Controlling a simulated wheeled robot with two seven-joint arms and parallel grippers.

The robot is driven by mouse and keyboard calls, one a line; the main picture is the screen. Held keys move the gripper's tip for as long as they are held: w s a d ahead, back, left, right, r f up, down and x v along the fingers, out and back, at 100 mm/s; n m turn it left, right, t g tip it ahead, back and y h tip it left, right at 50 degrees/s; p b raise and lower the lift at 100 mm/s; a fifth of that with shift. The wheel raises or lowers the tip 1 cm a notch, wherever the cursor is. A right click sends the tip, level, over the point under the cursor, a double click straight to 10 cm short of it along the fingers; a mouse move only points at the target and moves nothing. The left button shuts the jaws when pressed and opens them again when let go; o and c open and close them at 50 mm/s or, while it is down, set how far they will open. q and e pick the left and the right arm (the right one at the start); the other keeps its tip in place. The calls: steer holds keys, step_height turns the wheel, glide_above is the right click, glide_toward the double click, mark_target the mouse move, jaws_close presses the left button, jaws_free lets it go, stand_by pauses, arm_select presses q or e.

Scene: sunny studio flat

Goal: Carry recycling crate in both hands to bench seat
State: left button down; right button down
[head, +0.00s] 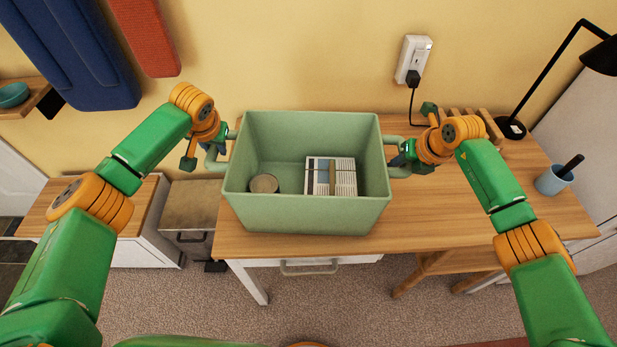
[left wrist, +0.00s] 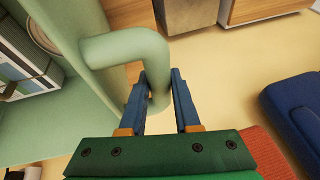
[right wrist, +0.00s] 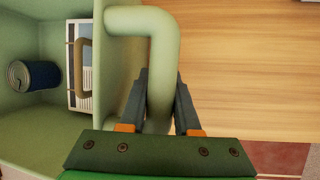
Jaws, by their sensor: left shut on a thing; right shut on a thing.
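The recycling crate (head: 300,213) is a pale green open box over the wooden desk in the head view. It holds a can (head: 264,183) and a bundle of papers (head: 322,176). My left gripper (head: 220,143) is shut on the crate's left handle, which shows between its fingers in the left wrist view (left wrist: 158,98). My right gripper (head: 402,154) is shut on the right handle, seen between its fingers in the right wrist view (right wrist: 160,105). I cannot tell whether the crate touches the desk.
The wooden desk (head: 460,215) has a black lamp (head: 511,127), a blue cup (head: 553,180) and a wooden rack on its right. A stool (head: 440,264) stands below. A low cabinet (head: 148,205) and a grey bin (head: 190,212) stand at left. Blue and red panels hang on the wall.

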arm_select(q)
steer(key=shift+r, duration=0.1)
arm_select(e)
steer(key=shift+r, duration=0.1)
stand_by(0.6)
